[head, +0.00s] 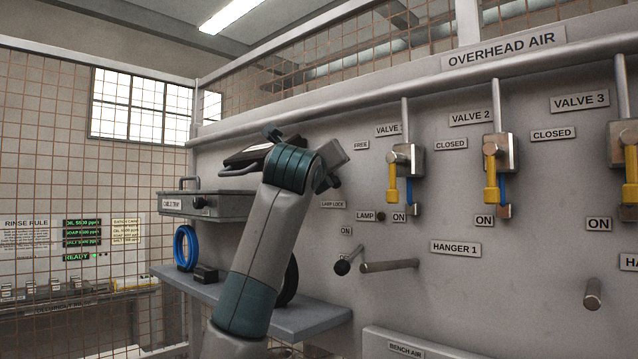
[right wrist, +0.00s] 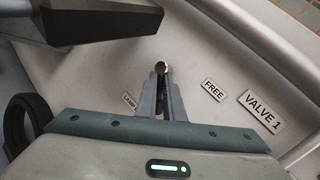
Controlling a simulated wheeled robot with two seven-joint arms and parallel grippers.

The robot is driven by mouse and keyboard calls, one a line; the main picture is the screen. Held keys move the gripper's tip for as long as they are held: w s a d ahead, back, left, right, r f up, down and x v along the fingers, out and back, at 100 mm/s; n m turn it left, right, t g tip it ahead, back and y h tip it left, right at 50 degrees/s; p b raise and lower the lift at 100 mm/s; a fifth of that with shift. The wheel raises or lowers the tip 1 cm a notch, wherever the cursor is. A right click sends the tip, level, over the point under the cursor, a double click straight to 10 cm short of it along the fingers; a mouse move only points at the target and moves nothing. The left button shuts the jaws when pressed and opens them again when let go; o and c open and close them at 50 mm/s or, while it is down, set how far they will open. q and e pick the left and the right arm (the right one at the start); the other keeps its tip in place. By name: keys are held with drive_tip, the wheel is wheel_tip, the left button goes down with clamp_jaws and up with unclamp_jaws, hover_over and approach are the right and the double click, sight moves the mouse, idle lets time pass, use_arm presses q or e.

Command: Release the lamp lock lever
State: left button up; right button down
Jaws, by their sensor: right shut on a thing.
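My right gripper (head: 332,181) is at the grey wall panel, mostly hidden behind its own wrist in the head view. In the right wrist view its two narrow fingers (right wrist: 162,98) are shut on a small round brownish end, which I take as the lamp lock lever (right wrist: 161,68). The rest of the lever is hidden. The LAMP LOCK label (head: 333,204) is just below the gripper, and the FREE label (head: 361,145) is above and to the right. An ON label (head: 346,231) is lower down. My left gripper is not in view.
A grey cable tray (head: 207,204) and a shelf (head: 310,316) with a blue ring (head: 186,247) lie left. A black-knobbed rod (head: 342,267) and a hanger peg (head: 390,265) stick out below the gripper. Yellow-handled valve 1 (head: 392,180) is right.

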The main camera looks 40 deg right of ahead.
drive_tip(key=shift+s+r+n+g+y+b, duration=0.15)
drive_tip(key=shift+r+n+g+y, duration=0.4)
drive_tip(key=shift+n, duration=0.8)
drive_tip(key=shift+s+r+n+g+y+b, duration=0.1)
drive_tip(key=shift+r+n+g+y+b, duration=0.15)
drive_tip(key=shift+n+g+y, duration=0.85)
drive_tip(key=shift+s+r+n+g+y+b, duration=0.15)
drive_tip(key=shift+r+n+g, duration=0.35)
drive_tip(key=shift+n, duration=1.15)
drive_tip(key=shift+w, duration=0.1)
drive_tip(key=c, duration=1.9)
unclamp_jaws()
drive_tip(key=shift+o, duration=0.2)
